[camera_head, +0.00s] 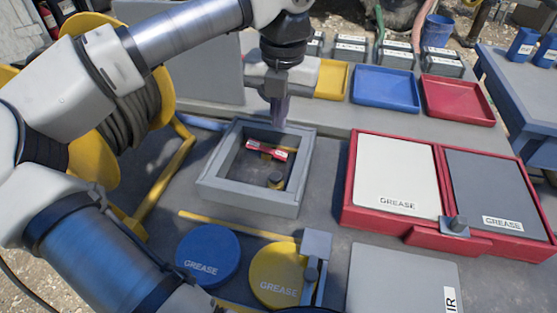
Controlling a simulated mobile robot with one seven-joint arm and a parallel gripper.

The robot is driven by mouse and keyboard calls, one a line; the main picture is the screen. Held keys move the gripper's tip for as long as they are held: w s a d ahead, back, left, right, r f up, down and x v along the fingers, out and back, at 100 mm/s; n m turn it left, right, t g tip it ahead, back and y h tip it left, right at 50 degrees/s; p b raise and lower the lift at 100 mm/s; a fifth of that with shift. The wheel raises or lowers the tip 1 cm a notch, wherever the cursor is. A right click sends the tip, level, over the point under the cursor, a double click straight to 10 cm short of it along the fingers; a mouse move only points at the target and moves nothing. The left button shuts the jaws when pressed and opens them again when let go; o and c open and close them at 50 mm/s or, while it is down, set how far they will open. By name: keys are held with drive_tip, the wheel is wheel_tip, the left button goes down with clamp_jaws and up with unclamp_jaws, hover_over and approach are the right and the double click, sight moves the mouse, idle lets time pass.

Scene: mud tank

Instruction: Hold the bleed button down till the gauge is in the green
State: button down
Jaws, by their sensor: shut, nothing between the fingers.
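My gripper (279,118) points down with its fingers together and nothing between them. In the picture its tips lie at the back rim of an open grey square frame (248,201); I cannot tell whether they touch it. Inside the frame are a small red-and-white piece (266,151) and a dark round knob with yellow at its base (276,181). I cannot tell whether either is the bleed button. No gauge face or green band can be made out.
Right of the frame is a red case with a white GREASE panel (395,170) and a dark one (490,185). In front are blue (208,253) and yellow (277,275) GREASE lids. Blue (385,88) and red (457,99) trays stand behind. A hose reel is at left.

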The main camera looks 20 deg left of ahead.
sight(277, 178)
drive_tip(key=f, duration=0.4)
drive_tip(key=f+p, duration=0.1)
drive_tip(key=f, duration=0.4)
drive_tip(key=f+p, duration=0.1)
drive_tip(key=f, duration=0.4)
drive_tip(key=shift+a, duration=0.25)
wheel_tip(277, 178, down, 2)
drive_tip(key=b, duration=0.3)
drive_tip(key=shift+s+f+b, duration=0.1)
drive_tip(key=shift+s+b, duration=0.1)
drive_tip(key=shift+b, duration=0.1)
drive_tip(key=shift+d+f, duration=0.1)
drive_tip(key=shift+f, duration=0.05)
idle(1.7)
